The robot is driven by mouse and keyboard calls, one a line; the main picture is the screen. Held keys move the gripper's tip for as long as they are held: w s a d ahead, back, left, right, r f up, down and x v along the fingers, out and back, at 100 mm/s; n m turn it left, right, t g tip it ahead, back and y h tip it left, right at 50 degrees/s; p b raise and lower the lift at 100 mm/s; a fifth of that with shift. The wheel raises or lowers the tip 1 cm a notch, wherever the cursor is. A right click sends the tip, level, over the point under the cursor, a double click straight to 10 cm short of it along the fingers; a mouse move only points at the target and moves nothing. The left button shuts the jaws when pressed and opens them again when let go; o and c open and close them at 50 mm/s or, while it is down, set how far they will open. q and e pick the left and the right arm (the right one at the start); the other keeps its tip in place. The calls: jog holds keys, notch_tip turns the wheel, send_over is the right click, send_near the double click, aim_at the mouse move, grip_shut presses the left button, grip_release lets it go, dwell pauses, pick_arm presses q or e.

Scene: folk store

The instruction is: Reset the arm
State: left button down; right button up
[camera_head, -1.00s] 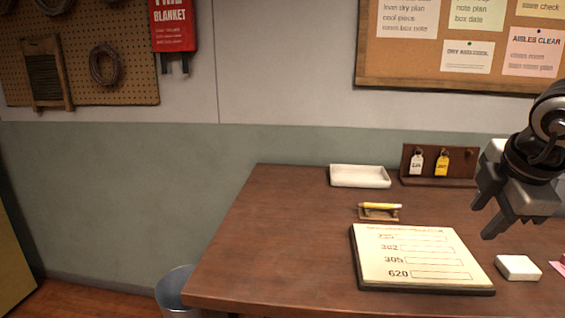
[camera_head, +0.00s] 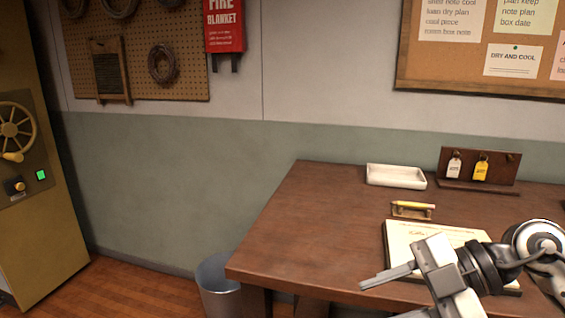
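My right gripper (camera_head: 379,300) is at the lower right of the head view, in front of the table and over its front edge in the picture. Its fingers point left and stand apart, with nothing seen between them; the lower finger is partly cut off by the bottom edge. My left gripper is not in view.
The wooden table (camera_head: 310,225) holds a white tray (camera_head: 396,177), a yellow pencil on a small stand (camera_head: 412,209) and a key rack (camera_head: 480,168). A metal bin (camera_head: 218,285) stands left of it. A yellow cabinet with a wheel (camera_head: 40,215) is at far left.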

jog(key=s+a+r+m+t+y, duration=0.1)
jog(key=a+r+m+t+y, duration=0.2)
jog(key=a+y, duration=0.4)
jog(key=w+d+f+m+t+h+p, duration=0.15)
jog(key=d+f+m+t+h, duration=0.55)
jog(key=f+m+t+h, duration=0.7)
jog(key=s+a+f+m+g+h, duration=0.1)
jog(key=s+f+m+g, duration=0.4)
jog(key=f, duration=0.8)
jog(key=s+g, duration=0.3)
jog(key=s, duration=0.2)
jog(key=shift+a+f, duration=0.3)
jog(key=shift+f, duration=0.05)
jog(key=shift+m, duration=0.3)
